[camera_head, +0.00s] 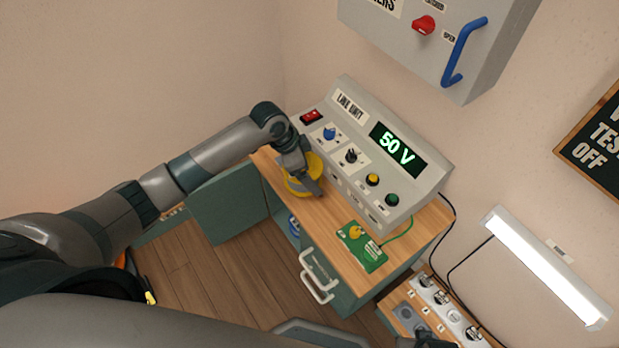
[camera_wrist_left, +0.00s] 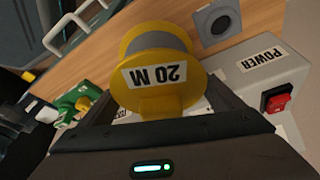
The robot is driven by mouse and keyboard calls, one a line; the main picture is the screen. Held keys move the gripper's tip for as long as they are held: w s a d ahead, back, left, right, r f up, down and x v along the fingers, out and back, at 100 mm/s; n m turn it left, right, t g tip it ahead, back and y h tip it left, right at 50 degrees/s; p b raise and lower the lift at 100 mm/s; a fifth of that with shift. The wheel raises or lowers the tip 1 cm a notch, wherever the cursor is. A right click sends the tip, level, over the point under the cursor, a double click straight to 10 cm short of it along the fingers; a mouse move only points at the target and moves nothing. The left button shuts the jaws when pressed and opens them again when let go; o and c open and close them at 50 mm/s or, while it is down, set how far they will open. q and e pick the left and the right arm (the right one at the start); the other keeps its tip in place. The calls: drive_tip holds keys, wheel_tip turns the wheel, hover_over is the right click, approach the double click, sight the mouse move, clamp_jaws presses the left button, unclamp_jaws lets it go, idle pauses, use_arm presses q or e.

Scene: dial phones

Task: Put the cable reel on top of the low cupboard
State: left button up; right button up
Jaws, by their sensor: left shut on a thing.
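The cable reel (camera_wrist_left: 160,62) is yellow with grey cable and a "20 M" label. It shows large in the left wrist view, between the fingers of my left gripper (camera_wrist_left: 165,112). In the head view the yellow reel (camera_head: 303,176) is at the left end of the low cupboard's wooden top (camera_head: 340,245), partly hidden by my left gripper (camera_head: 308,184). My left gripper is shut on the reel. Whether the reel touches the wood is hard to tell. The low cupboard is green with a wooden top. My right gripper cannot be made out.
The line unit (camera_head: 375,145), reading 50 V, stands along the back of the top. A green board (camera_head: 362,250) with a yellow knob lies to the right. An open green door (camera_head: 228,203) and a white handle (camera_head: 318,277) are at the front. A grey cabinet (camera_head: 440,45) hangs above.

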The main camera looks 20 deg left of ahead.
use_arm(q)
drive_tip(key=shift+f, duration=0.4)
wheel_tip(320, 180, down, 3)
drive_tip(key=shift+r, duration=0.15)
drive_tip(key=shift+f, duration=0.25)
use_arm(e)
drive_tip(key=shift+w+r, duration=0.15)
drive_tip(key=shift+r, duration=0.25)
use_arm(q)
drive_tip(key=shift+f, duration=0.15)
use_arm(e)
drive_tip(key=shift+f, duration=0.15)
use_arm(q)
drive_tip(key=o, duration=1.4)
drive_tip(key=shift+c, duration=0.2)
